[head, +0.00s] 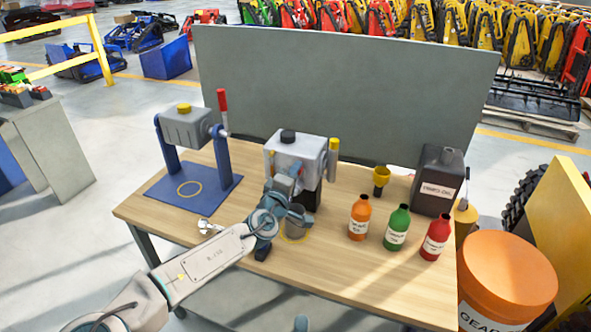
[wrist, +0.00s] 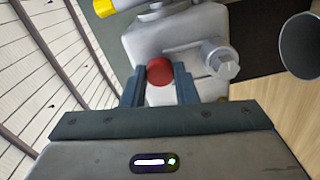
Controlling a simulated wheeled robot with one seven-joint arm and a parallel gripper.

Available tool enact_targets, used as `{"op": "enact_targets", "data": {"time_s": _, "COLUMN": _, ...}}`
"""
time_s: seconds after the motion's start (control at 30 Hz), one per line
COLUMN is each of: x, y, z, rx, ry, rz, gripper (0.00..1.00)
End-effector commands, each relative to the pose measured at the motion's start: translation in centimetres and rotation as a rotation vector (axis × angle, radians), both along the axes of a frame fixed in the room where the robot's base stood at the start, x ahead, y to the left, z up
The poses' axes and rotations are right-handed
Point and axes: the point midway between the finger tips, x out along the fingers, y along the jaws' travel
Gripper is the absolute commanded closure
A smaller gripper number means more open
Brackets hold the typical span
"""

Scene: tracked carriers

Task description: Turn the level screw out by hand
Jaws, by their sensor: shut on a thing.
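A light grey gear housing (head: 312,152) with a dark cap (head: 288,136) stands at the middle of the bench. My gripper (head: 289,178) is at its front face. In the wrist view my gripper (wrist: 160,84) is shut on a small red round screw head (wrist: 160,70), which I take for the level screw. The screw head is against the housing face (wrist: 150,38); how far it is threaded in cannot be seen. A silver hex plug (wrist: 222,62) sits beside it. In the head view my arm hides the screw.
A grey cup (head: 296,222) stands below the housing. Orange (head: 359,222), green (head: 396,230) and red (head: 434,240) bottles, a yellow funnel (head: 381,177) and a dark canister (head: 436,180) are at right. A blue stand (head: 170,196) is at left. A grey panel (head: 340,90) rises behind.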

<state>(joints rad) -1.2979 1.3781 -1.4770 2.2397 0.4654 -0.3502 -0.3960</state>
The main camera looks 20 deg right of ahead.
Motion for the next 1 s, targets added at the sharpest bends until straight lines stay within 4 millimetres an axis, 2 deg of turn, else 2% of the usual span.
{"op": "enact_targets", "data": {"time_s": 0.17, "x": 0.03, "y": 0.05, "z": 0.18, "rx": -0.046, "ry": 0.032, "rz": 0.002, "gripper": 0.90}}
{"op": "enact_targets", "data": {"time_s": 0.6, "x": 0.02, "y": 0.03, "z": 0.33, "rx": -0.629, "ry": 0.455, "rz": 0.000, "gripper": 0.90}}
{"op": "enact_targets", "data": {"time_s": 0.7, "x": 0.03, "y": 0.02, "z": 0.14, "rx": -0.682, "ry": 0.495, "rz": 0.000, "gripper": 0.90}}
{"op": "enact_targets", "data": {"time_s": 1.0, "x": 0.04, "y": 0.04, "z": 0.03, "rx": -0.692, "ry": 0.502, "rz": 0.001, "gripper": 0.90}}
